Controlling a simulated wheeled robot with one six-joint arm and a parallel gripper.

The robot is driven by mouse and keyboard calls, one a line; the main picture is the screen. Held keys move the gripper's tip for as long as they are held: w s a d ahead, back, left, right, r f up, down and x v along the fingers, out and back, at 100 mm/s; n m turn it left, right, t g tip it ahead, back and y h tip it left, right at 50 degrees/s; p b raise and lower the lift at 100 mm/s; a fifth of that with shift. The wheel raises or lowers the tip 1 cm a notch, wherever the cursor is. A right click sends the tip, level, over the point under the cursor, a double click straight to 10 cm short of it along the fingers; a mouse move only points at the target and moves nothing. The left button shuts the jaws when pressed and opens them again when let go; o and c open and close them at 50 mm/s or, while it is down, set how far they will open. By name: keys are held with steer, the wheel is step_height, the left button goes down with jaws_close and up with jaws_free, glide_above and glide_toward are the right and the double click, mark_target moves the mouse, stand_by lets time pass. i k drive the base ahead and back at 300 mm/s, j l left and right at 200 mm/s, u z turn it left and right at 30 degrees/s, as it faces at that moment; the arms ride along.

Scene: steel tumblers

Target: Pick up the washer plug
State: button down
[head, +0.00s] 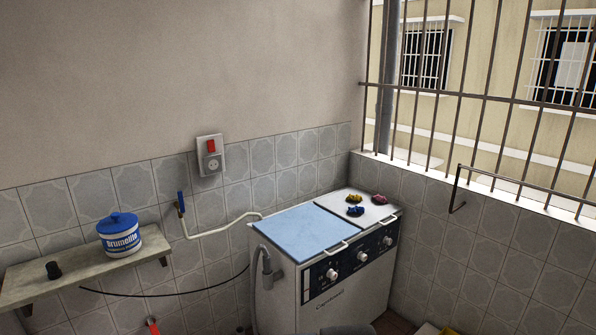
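A small dark object that looks like the washer plug (53,270) rests on the left part of the wall shelf (100,270). A thin black cable (150,295) runs from behind the left side of the washing machine (335,285) to just below the shelf. I cannot tell whether the cable joins the dark object. A wall socket (211,160) with a red switch is on the wall above and to the right of the shelf. My gripper is not in view.
A white and blue tub (119,235) stands on the shelf, right of the dark object. A tap with a blue handle (181,203) and a pale hose is on the wall. Colored items (355,199) lie on the machine's right top. A barred window is at right.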

mark_target(54, 273)
steer(key=u, duration=1.75)
steer(key=i+z, duration=0.2)
steer(key=i, duration=0.2)
steer(key=i+j+z, duration=0.1)
steer(key=i+z, duration=0.15)
steer(key=i, duration=0.2)
steer(key=i+j+z, duration=0.2)
steer(key=i, duration=0.2)
steer(key=i+j+z, duration=0.25)
steer(key=i, duration=0.15)
steer(key=l, duration=0.05)
